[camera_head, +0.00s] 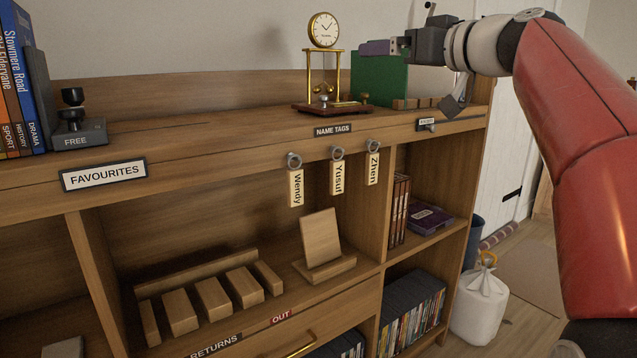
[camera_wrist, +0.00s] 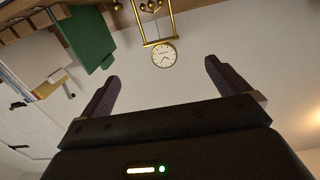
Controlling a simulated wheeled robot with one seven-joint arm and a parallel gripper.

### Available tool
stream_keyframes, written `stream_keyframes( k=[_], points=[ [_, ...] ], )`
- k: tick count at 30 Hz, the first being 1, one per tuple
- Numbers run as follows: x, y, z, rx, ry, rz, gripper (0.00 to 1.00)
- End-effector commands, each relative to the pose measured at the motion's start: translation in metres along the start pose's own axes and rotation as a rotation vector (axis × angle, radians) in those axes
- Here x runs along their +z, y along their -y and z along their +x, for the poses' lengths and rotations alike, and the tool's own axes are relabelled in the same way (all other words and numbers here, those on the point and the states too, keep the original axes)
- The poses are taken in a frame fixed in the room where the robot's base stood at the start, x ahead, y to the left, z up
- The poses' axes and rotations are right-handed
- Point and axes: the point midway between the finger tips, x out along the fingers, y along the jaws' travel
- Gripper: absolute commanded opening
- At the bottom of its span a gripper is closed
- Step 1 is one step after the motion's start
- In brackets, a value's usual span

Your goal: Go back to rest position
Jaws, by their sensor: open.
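My gripper (camera_head: 376,47) is above the right part of the shelf top, in front of the wall and at the upper edge of a green panel. In the wrist view its two dark fingers (camera_wrist: 160,82) stand wide apart with nothing between them. My red arm reaches in from the right side of the head view. A gold clock (camera_head: 324,31) on a dark red base stands just left of my gripper. The clock also shows upside down in the wrist view (camera_wrist: 164,54), beyond the fingers. The green panel (camera_head: 379,80) stands below my gripper and shows in the wrist view (camera_wrist: 86,38).
Name tags Wendy (camera_head: 296,188), Yusuf (camera_head: 337,178) and Zhen (camera_head: 373,168) hang from the shelf front. Books (camera_head: 20,85) and a black stand marked FREE (camera_head: 79,130) are at the left. A white bag (camera_head: 480,307) sits on the floor at the right. Open wall space surrounds the clock's top.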

Motion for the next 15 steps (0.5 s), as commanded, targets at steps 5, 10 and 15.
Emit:
stream_keyframes(
  k=[5, 10, 15],
  points=[
    [0.02, 0.011, -0.004, 0.017, 0.072, 0.044, 1.0],
    [0.049, 0.024, -0.012, 0.045, 0.166, 0.101, 1.0],
    [0.093, 0.043, -0.028, 0.092, 0.297, 0.17, 1.0]
  ],
)
